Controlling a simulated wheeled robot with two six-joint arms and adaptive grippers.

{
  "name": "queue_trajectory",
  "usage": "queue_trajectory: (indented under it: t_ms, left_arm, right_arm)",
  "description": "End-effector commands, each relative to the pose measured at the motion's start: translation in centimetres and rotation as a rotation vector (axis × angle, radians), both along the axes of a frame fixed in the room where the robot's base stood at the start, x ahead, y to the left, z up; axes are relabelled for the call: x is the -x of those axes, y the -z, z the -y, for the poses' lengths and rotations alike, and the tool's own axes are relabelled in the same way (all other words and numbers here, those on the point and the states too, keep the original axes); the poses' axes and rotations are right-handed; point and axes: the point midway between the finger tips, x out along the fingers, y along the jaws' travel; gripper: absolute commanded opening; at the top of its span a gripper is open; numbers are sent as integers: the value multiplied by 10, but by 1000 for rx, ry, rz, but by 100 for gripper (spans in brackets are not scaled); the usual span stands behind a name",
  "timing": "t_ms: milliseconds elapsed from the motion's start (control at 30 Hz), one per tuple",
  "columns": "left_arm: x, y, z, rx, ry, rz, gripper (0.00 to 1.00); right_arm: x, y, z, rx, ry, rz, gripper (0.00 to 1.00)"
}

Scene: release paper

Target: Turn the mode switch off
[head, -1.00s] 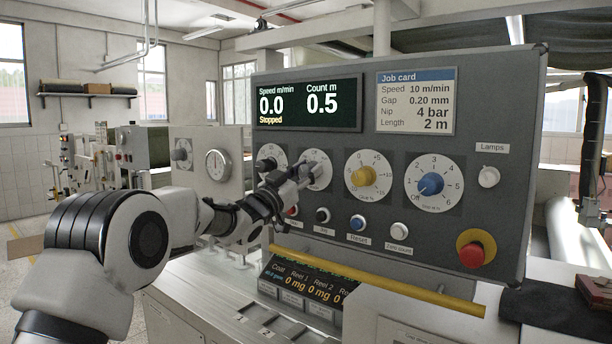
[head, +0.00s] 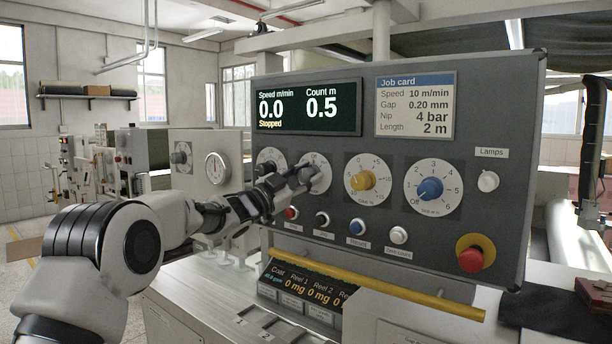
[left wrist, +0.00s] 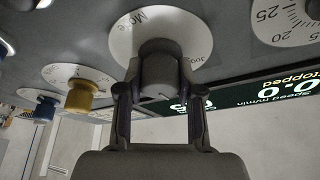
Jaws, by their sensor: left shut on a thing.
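The mode switch is a dark knob (left wrist: 160,66) on a round white dial (left wrist: 122,40) marked "Mode" and "Jog" in the left wrist view, where the picture is upside down. My left gripper (left wrist: 160,82) is shut on this knob, one finger on each side. In the head view the left gripper (head: 306,178) reaches the panel and covers most of the knob and the lower part of the mode dial (head: 315,158). The knob's pointer and its exact setting are hard to make out. My right gripper is not in view.
The grey panel (head: 500,110) has a display (head: 308,104) reading 0.0, 0.5 and "Stopped". Yellow (head: 363,180) and blue (head: 430,188) knobs are to the right. A row of buttons (head: 357,227) and a yellow bar (head: 380,283) lie below. A red stop button (head: 471,258) is lower right.

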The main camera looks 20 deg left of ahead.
Motion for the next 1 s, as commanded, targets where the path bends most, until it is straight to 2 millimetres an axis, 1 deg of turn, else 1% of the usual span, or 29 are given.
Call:
queue_trajectory:
  t_ms: [167, 200, 233, 267, 533, 667, 767, 1000]
  left_arm:
    - [0, -1, 0, 1, -1, 1, 1]
    - [0, -1, 0, 2, -1, 1, 50]
    - [0, -1, 0, 2, -1, 1, 61]
    - [0, -1, 0, 2, -1, 1, 62]
    - [0, 0, 0, 2, 0, -1, 62]
    - [7, 3, -6, 3, -2, -2, 62]
    - [21, 8, -15, 6, -2, -4, 62]
    - [71, 27, -47, 7, -1, -2, 62]
  right_arm:
    - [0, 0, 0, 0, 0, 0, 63]
    - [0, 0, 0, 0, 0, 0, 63]
    - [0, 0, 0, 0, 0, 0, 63]
    - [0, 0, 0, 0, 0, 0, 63]
    - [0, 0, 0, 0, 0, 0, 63]
    - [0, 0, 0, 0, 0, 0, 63]
    - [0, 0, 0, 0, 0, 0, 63]
    - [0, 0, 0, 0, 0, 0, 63]
